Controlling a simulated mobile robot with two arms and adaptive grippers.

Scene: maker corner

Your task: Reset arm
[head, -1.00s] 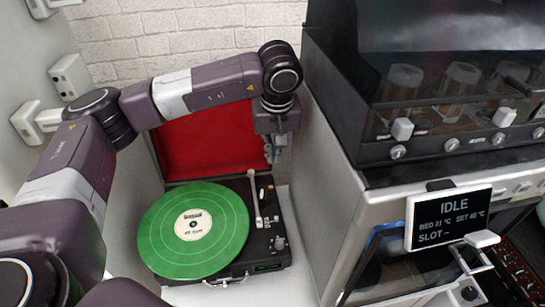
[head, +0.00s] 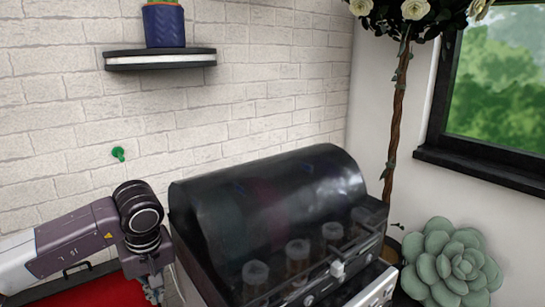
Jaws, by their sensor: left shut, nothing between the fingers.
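My left arm comes in from the lower left and bends down at a dark wrist joint. My left gripper (head: 154,292) hangs below that joint at the bottom edge of the head view. It is shut and holds nothing; its lower end is close to the picture's edge. It is just left of the black-hooded machine (head: 270,205) and over the right end of the red-lined turntable lid (head: 75,295). Only a strip of that lid shows; the rest of the turntable is out of view. My right gripper is not in view.
A black wall shelf (head: 160,62) carries a blue pot (head: 164,26). A green hook (head: 118,153) is on the brick wall. A succulent (head: 450,262), a twisted trunk (head: 396,120) and a window (head: 497,95) are at right.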

